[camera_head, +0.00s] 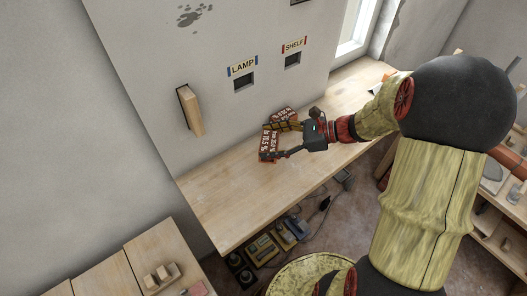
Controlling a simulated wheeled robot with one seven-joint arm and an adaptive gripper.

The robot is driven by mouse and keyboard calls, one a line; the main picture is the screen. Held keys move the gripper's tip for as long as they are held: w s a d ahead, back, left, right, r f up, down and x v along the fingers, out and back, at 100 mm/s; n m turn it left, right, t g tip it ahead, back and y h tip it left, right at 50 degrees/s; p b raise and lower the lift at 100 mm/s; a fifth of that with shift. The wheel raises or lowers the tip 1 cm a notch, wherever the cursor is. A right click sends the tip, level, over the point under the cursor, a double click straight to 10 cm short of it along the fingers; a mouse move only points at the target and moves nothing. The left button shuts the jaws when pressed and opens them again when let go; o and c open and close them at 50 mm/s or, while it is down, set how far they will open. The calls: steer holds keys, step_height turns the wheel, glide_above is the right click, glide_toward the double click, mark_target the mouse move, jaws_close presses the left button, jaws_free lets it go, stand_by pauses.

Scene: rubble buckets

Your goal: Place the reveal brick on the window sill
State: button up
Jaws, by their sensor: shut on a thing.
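My gripper (284,141) is over the wooden bench, its fingers pointing left. It is shut on a dark red brick (268,144) with white lettering. Red lettered surfaces show at the fingertips and behind the upper finger; I cannot tell whether all belong to one brick. The fingers hide part of it, and I cannot tell whether it touches the bench top. The window (357,22) is at the top right, with its pale sill (347,50) at the lower edge, behind and right of my gripper.
The wooden bench (225,205) is mostly clear along the wall. Wall openings sit under the labels LAMP (243,67) and SHELF (293,45). A wooden block (191,110) juts from the wall. Tools and boxes (265,248) lie below the bench. Shelving stands at the right.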

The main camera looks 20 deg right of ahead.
mark_target(264, 143)
steer(key=w+f, duration=0.1)
steer(key=w+a+f+b, duration=0.1)
steer(key=f, duration=0.1)
steer(key=shift+w+f, duration=0.25)
steer(key=shift+w, duration=0.1)
steer(key=shift+w+f+b, duration=0.1)
steer(key=shift+f+b, duration=0.55)
steer(key=shift+f, duration=0.9)
steer(key=shift+f, duration=0.1)
steer(key=o, duration=1.3)
